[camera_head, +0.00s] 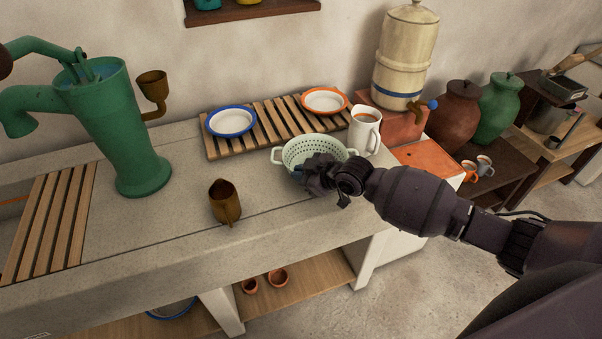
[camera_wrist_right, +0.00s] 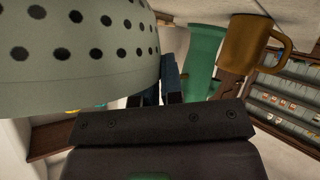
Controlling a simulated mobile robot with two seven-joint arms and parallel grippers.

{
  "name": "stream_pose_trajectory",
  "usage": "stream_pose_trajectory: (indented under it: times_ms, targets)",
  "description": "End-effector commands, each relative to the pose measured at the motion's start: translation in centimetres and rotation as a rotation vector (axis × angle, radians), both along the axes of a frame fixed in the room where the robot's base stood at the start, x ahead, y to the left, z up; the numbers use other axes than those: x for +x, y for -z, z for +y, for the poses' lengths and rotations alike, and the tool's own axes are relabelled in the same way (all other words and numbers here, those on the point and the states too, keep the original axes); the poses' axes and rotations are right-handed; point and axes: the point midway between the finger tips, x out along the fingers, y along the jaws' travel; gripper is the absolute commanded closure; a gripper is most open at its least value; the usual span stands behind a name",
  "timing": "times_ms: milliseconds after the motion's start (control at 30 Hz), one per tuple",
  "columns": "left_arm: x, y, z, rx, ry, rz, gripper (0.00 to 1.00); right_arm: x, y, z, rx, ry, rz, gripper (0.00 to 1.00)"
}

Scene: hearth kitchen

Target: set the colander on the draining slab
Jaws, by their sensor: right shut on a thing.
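The pale green colander (camera_head: 310,151), with round holes and two side handles, is upright over the pale stone slab (camera_head: 270,220), in front of the slatted wooden rack (camera_head: 262,142). My right gripper (camera_head: 322,176) is shut on the colander's near side. In the right wrist view the colander's holed wall (camera_wrist_right: 80,45) fills the upper left, close to the gripper (camera_wrist_right: 170,85). The gripper hides part of its base, so I cannot tell if it touches the slab. My left gripper is not in view.
A white jug (camera_head: 366,130) stands just right of the colander. A brass jug (camera_head: 225,203) stands at front left. A blue-rimmed dish (camera_head: 231,121) and an orange-rimmed dish (camera_head: 324,101) sit on the rack. A green pump (camera_head: 125,130) stands left. The slab between pump and brass jug is clear.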

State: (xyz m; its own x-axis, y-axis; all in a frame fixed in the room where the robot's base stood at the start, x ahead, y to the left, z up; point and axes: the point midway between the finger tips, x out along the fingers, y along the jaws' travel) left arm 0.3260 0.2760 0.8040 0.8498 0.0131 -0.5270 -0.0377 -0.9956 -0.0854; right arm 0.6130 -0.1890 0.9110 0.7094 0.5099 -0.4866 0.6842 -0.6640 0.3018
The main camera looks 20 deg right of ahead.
Motion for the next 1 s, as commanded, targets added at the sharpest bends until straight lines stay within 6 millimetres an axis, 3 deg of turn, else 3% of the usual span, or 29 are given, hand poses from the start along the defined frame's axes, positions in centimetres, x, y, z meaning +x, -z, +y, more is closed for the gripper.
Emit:
stream_pose_trajectory:
  times_ms: [167,200,367,700,1000]
  targets:
    - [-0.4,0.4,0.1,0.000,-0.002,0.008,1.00,0.1,0.2,0.0,-0.001,0.000,-0.004,1.00]
    - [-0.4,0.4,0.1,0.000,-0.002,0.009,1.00,0.0,0.3,0.0,0.000,0.000,0.000,0.88]
    - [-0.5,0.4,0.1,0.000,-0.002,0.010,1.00,0.0,0.2,0.0,0.000,0.000,0.000,0.67]
    - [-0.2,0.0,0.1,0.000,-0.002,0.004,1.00,0.0,-0.2,0.0,0.001,0.001,-0.001,0.67]
    - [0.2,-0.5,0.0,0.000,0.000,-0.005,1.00,-3.2,-2.3,-2.4,-0.003,0.000,-0.001,0.67]
